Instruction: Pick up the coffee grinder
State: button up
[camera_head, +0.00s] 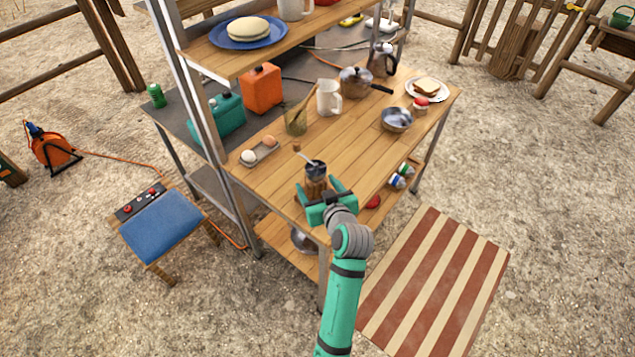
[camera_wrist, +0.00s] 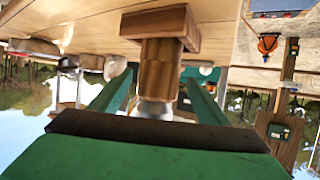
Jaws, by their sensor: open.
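The coffee grinder (camera_head: 316,183) stands upright near the front edge of the wooden table. It has a wooden body, a dark metal top and a crank with a small wooden knob. My gripper (camera_head: 324,189) is open at the table's front edge, its green fingers pointing at the grinder, one on each side. In the wrist view, which looks upside down, the grinder's wooden body and wider base (camera_wrist: 160,62) show between the two fingers of my gripper (camera_wrist: 158,92). I cannot tell whether either finger touches it. The lower part is partly hidden by my gripper in the head view.
On the wooden table (camera_head: 245,200), an egg tray (camera_head: 259,152) and a glass jar with utensils (camera_head: 296,122) stand behind the grinder. A shelf post (camera_head: 222,160) rises at left.

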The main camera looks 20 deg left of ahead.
jog(key=shift+x, duration=1)
jog(key=shift+w+d, duration=0.1)
jog(key=shift+w, duration=0.05)
jog(key=c, duration=1.5)
